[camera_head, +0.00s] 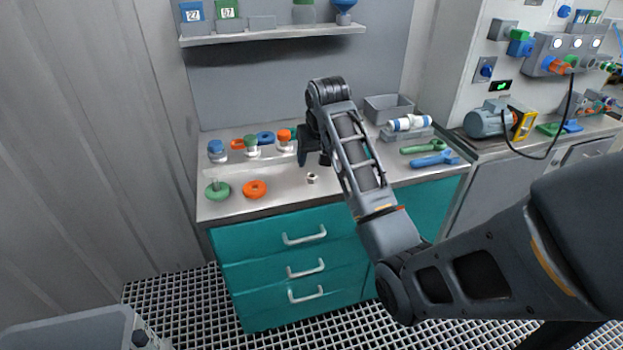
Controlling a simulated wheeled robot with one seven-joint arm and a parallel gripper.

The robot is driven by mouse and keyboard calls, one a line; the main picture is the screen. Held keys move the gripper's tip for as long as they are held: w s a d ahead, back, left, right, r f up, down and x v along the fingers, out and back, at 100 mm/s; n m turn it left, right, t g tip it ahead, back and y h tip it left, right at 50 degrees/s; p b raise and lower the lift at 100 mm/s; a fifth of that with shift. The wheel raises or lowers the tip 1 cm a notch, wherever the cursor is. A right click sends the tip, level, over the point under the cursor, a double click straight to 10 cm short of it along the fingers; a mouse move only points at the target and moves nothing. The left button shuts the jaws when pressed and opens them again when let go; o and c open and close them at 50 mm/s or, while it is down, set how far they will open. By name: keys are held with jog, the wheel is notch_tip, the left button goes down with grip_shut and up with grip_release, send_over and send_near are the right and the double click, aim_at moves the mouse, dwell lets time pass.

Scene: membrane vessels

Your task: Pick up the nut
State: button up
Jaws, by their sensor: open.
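A small metallic nut (312,178) lies on the grey countertop (285,205), near the front edge of the bench. My gripper (312,158) hangs just above and behind the nut in this view, with its dark fingers pointing down. It is open, and I see nothing held in it. The fingers are small and partly hidden by my own wrist, so the gap between them is hard to make out. The nut looks apart from the fingers.
An orange ring (255,189) and a green disc with a peg (217,189) lie left of the nut. Several capped vessels (251,146) stand behind. Green (423,146) and blue (435,160) wrenches and a grey bin (388,108) are to the right. A shelf (270,34) hangs above.

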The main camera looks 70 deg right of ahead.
aim_at(312, 183)
jog(key=x, duration=0.3)
jog(key=p+x, duration=0.1)
jog(key=x, duration=0.3)
jog(key=shift+s+a+f, duration=0.1)
jog(key=shift+s+f, duration=0.1)
jog(key=shift+f, duration=0.1)
jog(key=c, duration=1.1)
jog(key=shift+c, duration=0.2)
jog(key=shift+r, duration=0.1)
notch_tip(312, 183, up, 4)
jog(key=shift+w+r+b, duration=0.1)
jog(key=shift+b, duration=0.3)
jog(key=s+d+r, duration=0.2)
jog(key=s+r, duration=0.1)
jog(key=s, duration=0.2)
jog(key=s+d+r+b, duration=0.1)
jog(key=s+d+r, duration=0.2)
jog(key=s, duration=0.2)
jog(key=shift+s+r+b, duration=0.3)
jog(key=shift+s, duration=0.1)
